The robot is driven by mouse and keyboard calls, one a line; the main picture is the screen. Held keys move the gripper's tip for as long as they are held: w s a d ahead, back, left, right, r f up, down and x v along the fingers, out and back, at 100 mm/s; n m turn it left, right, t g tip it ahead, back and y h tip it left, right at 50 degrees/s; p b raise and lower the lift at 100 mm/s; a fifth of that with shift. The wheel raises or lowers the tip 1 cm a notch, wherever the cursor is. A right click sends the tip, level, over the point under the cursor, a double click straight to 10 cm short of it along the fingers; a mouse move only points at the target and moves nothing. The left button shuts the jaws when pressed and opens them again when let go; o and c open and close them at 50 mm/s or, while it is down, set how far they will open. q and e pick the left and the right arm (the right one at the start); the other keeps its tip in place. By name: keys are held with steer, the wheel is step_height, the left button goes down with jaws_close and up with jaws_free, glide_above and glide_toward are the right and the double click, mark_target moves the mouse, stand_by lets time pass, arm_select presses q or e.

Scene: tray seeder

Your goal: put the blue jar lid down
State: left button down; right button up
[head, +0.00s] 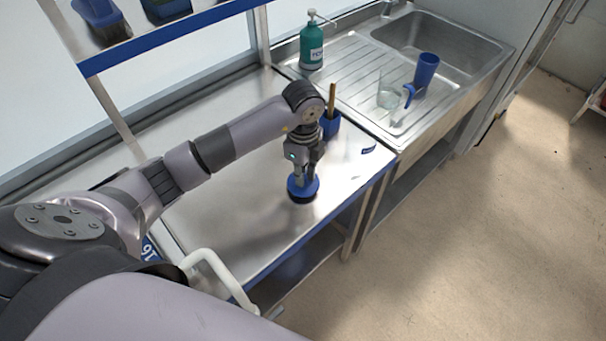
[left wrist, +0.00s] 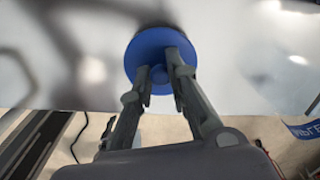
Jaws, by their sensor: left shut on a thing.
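The blue jar lid (head: 303,189) is a round blue disc with a small knob on top. It is at the steel table (head: 240,215), near its front edge, in the head view. My left gripper (head: 305,176) points down from above and is shut on the lid's knob. In the left wrist view the lid (left wrist: 147,48) lies between and beyond the two fingertips (left wrist: 160,72). A dark patch shows right under the lid; I cannot tell whether the lid touches the table. My right gripper is not in view.
A blue cup with a wooden-handled tool (head: 331,122) stands behind the gripper. The table around the lid is clear.

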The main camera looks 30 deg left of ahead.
arm_select(q)
steer(key=shift+f, duration=0.95)
steer(key=c, duration=1.5)
jaws_free()
steer(key=shift+c, duration=0.2)
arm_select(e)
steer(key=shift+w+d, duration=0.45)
arm_select(q)
steer(key=shift+r, duration=0.1)
